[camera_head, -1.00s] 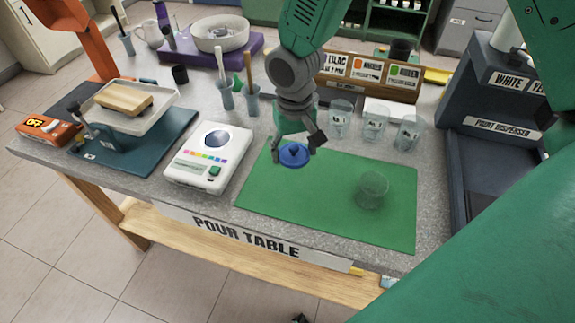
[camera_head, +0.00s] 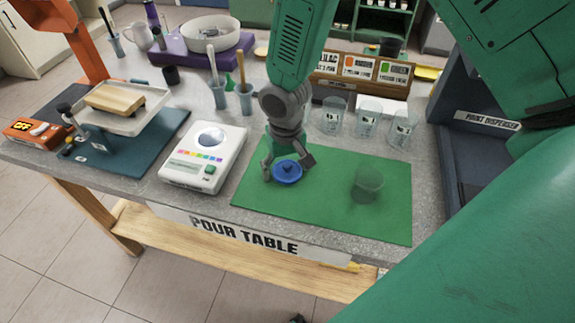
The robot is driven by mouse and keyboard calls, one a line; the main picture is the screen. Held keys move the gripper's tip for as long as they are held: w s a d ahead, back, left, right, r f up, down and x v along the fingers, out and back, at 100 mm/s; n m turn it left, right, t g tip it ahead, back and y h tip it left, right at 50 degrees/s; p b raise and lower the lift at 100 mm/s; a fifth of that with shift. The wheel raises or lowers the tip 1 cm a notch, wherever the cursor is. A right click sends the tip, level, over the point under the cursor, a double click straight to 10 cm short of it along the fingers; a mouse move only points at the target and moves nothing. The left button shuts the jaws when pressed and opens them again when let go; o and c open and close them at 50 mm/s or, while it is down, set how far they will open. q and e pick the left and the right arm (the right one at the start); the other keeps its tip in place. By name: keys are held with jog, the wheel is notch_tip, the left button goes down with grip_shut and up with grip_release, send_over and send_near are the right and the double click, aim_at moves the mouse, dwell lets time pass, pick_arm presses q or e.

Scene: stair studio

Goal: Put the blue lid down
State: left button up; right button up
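The blue lid (camera_head: 288,173) is a small round disc with a knob on top. It is level, at or just above the left part of the green mat (camera_head: 330,215); I cannot tell whether it touches. My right gripper (camera_head: 287,168) points down over it, one finger at each side of the lid, shut on it. My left gripper is not in view.
A white scale (camera_head: 203,157) is left of the mat. Several clear cups (camera_head: 368,119) stand behind it. The paint dispenser (camera_head: 490,120) is at the right. Stirrers in holders (camera_head: 219,92) stand behind the scale. The mat's front is clear.

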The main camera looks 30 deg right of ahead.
aim_at(285, 166)
jog(key=shift+a, duration=0.15)
jog(key=shift+d+r, duration=0.15)
jog(key=shift+d, duration=0.25)
jog(key=r, duration=0.4)
jog(key=shift+w+d, duration=0.1)
jog(key=shift+d, duration=0.25)
notch_tip(285, 166, up, 8)
jog(key=p, duration=0.1)
jog(key=shift+a, duration=0.15)
jog(key=shift+a, duration=0.1)
